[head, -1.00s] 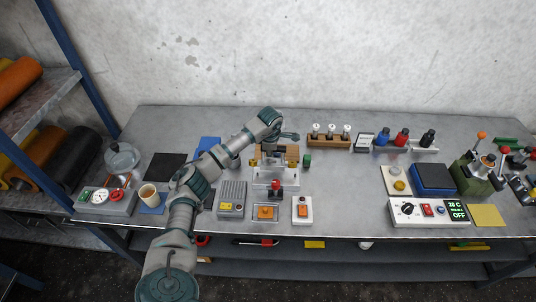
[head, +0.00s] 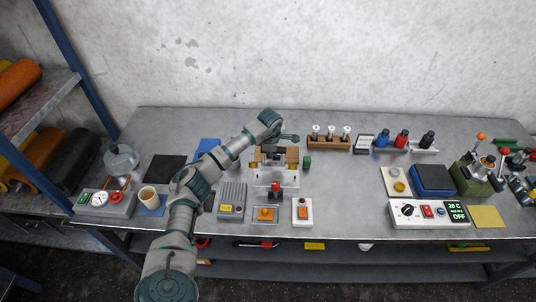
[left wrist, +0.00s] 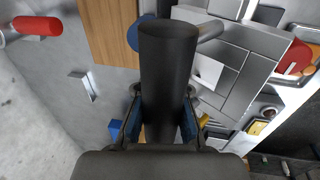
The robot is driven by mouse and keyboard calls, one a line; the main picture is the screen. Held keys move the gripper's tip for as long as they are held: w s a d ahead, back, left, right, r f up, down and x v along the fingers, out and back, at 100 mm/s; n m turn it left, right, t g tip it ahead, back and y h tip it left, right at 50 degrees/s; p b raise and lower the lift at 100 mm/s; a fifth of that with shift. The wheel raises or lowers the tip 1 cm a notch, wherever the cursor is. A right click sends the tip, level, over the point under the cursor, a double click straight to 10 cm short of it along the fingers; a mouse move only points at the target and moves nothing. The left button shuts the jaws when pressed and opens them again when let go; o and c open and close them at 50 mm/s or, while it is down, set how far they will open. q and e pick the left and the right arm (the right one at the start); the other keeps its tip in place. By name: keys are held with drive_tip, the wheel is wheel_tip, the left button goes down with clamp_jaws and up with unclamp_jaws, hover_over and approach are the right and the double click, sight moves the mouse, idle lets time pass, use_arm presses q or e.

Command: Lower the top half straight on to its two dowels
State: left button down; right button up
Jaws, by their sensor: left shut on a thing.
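My left gripper (head: 272,143) is over the middle of the bench, above a brown wooden piece (head: 293,156) and a pale grey fixture (head: 282,179). In the left wrist view my gripper (left wrist: 163,97) is shut on a dark upright cylinder (left wrist: 166,62), its blue-padded fingers on either side. Which part is the top half, and what hangs below the cylinder, I cannot make out. The two dowels and any gap above them are hidden or too small to tell. A wood surface (left wrist: 108,30) and a grey block with seams (left wrist: 232,62) lie beyond the cylinder.
A wooden rack with white-topped vials (head: 330,143) stands to the right, and a green cylinder (head: 307,162) closer in. Bare bench (head: 345,185) lies to the right.

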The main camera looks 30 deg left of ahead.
use_arm(q)
drive_tip(key=shift+w+d, duration=0.25)
drive_tip(key=shift+d, duration=0.25)
drive_tip(key=shift+w+d, duration=0.15)
drive_tip(key=shift+d, duration=0.3)
use_arm(e)
drive_tip(key=shift+a+r, duration=0.1)
drive_tip(key=shift+r, duration=0.15)
use_arm(q)
drive_tip(key=shift+f, duration=0.1)
use_arm(e)
drive_tip(key=shift+a, duration=0.45)
use_arm(q)
drive_tip(key=shift+a, duration=0.3)
use_arm(e)
drive_tip(key=shift+d, duration=0.35)
use_arm(q)
drive_tip(key=shift+f, duration=0.15)
use_arm(e)
drive_tip(key=shift+a, duration=0.15)
idle(0.3)
use_arm(q)
drive_tip(key=shift+p, duration=0.35)
use_arm(e)
drive_tip(key=shift+r, duration=0.15)
